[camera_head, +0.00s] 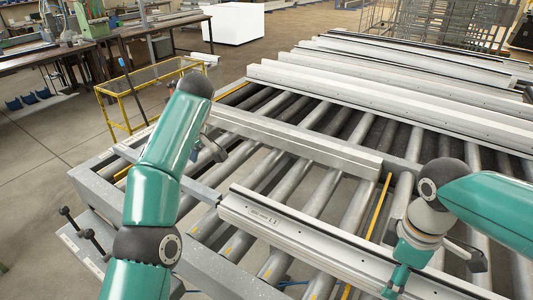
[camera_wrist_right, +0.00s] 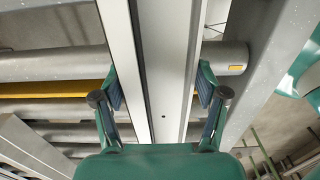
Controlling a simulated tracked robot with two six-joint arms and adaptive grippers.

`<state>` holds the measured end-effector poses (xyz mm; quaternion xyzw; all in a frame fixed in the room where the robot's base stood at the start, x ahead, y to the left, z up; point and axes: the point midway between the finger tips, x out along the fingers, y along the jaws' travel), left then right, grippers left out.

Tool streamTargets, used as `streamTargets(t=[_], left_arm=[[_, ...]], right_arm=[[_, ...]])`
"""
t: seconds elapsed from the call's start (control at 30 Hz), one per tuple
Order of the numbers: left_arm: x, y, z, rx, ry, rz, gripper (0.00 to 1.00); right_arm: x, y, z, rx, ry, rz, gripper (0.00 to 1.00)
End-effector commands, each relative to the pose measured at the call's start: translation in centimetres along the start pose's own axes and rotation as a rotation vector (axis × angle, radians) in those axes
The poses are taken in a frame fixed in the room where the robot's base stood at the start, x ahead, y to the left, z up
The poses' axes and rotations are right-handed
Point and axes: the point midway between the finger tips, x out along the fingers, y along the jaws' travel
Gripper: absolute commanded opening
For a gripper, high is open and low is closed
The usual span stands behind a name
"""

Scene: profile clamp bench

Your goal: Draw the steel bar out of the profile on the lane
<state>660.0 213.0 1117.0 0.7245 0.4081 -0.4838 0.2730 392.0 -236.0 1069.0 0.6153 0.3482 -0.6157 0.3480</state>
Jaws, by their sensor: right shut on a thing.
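The pale aluminium profile (camera_head: 290,235) lies across the rollers in the foreground, with a dark slot along its top; it also shows in the right wrist view (camera_wrist_right: 175,60). My right gripper (camera_head: 395,278) is shut on the profile near the lower right; in the right wrist view its fingers (camera_wrist_right: 163,95) press on both long sides. A grey bar-like length (camera_head: 195,190) meets the profile's left end; I cannot tell whether it is the steel bar or part of the frame. My left gripper (camera_head: 213,150) is mostly hidden behind my left arm, above the rollers; its jaws cannot be made out.
Another profile (camera_head: 300,140) lies across the rollers just behind, and several more long profiles (camera_head: 390,95) are stacked farther back. A yellow frame (camera_head: 135,95) stands beyond the roller table's left edge. Bare rollers (camera_head: 320,190) show between the two nearest profiles.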

Motion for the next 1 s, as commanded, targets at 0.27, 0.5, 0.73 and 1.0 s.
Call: streamTargets(t=[0.27,0.5,0.73,1.0], left_arm=[[0.0,0.0,0.0,0.000,0.000,0.000,0.60],[0.0,0.0,0.0,0.000,0.000,0.000,0.60],[0.0,0.0,0.0,-0.001,0.000,0.000,0.60],[0.0,0.0,0.0,-0.001,0.000,0.000,0.60]], right_arm=[[0.0,0.0,0.0,0.000,0.001,0.001,0.03],[0.0,0.0,0.0,0.000,0.001,0.001,1.00],[0.0,0.0,0.0,0.000,0.000,0.000,1.00],[-1.9,0.1,-0.1,0.000,0.002,0.003,1.00]])
